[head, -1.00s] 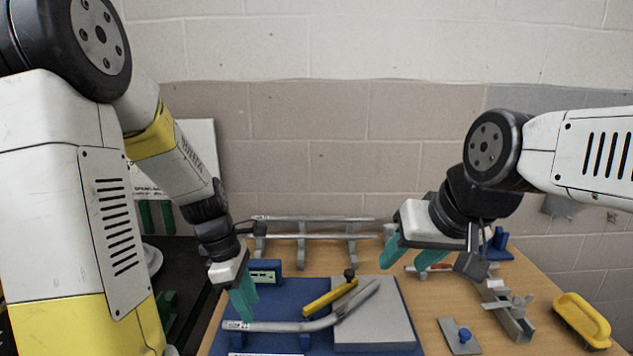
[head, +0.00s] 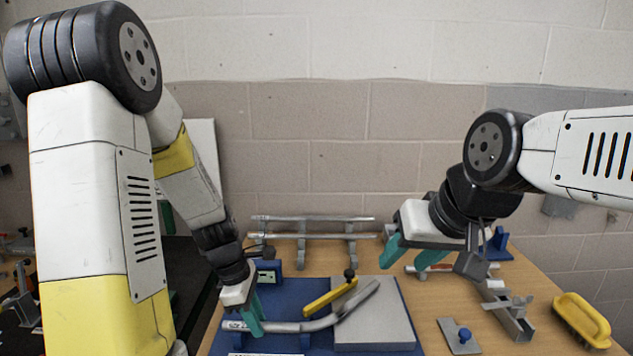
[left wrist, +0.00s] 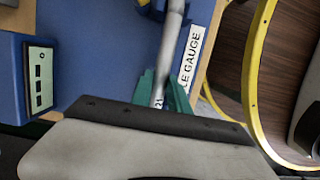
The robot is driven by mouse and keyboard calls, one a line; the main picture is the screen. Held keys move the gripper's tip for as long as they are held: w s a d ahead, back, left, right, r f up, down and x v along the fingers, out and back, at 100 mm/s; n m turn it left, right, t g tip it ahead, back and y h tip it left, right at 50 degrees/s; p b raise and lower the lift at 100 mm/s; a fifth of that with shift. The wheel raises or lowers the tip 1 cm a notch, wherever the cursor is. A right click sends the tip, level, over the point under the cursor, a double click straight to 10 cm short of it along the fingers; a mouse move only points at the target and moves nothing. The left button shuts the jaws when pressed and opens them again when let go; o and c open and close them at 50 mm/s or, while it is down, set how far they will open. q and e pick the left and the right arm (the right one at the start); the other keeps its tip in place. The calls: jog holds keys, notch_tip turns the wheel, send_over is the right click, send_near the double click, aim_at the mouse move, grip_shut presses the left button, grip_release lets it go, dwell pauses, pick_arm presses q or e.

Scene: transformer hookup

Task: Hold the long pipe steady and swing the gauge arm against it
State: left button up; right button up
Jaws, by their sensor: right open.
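The long grey pipe (head: 290,327) lies on the blue gauge board (head: 277,291), with its bent end rising to the right over a grey plate. The yellow gauge arm (head: 330,297), with a black knob at its upper end, lies at a slant behind the pipe; a gap shows between most of it and the pipe. My left gripper (head: 254,326) is at the pipe's left, labelled end. In the left wrist view the pipe (left wrist: 170,45) runs between its green fingers (left wrist: 164,90); whether they press on it is unclear. My right gripper (head: 405,258) is open and empty, above the table behind the grey plate.
A rack with straight pipes (head: 315,236) is at the back. A metal channel clamp (head: 511,318), a small plate with a blue knob (head: 460,338) and a yellow-handled brush (head: 581,320) lie at right. Bare table separates them.

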pick_arm(q)
grip_shut()
jog(key=o, duration=0.9)
grip_release()
jog(key=v, duration=0.7)
jog(key=shift+r, duration=0.25)
jog(key=s+r+m+t, duration=0.2)
jog(key=s+r+m, duration=0.1)
jog(key=r+m, duration=0.2)
jog(key=s+r+m+t, duration=0.2)
jog(key=s+r+m, duration=0.2)
jog(key=r+m, duration=0.2)
jog(key=s+r+m+t, duration=0.2)
jog(key=s+r+m, duration=0.1)
jog(key=r+m, duration=0.2)
jog(key=shift+s+d+r+m+y, duration=0.1)
jog(key=shift+d+r+m+y, duration=0.1)
jog(key=shift+m, duration=0.45)
jog(key=shift+s+d+r+m+y, duration=0.1)
jog(key=shift+d+r+m, duration=0.1)
jog(key=shift+m, duration=0.45)
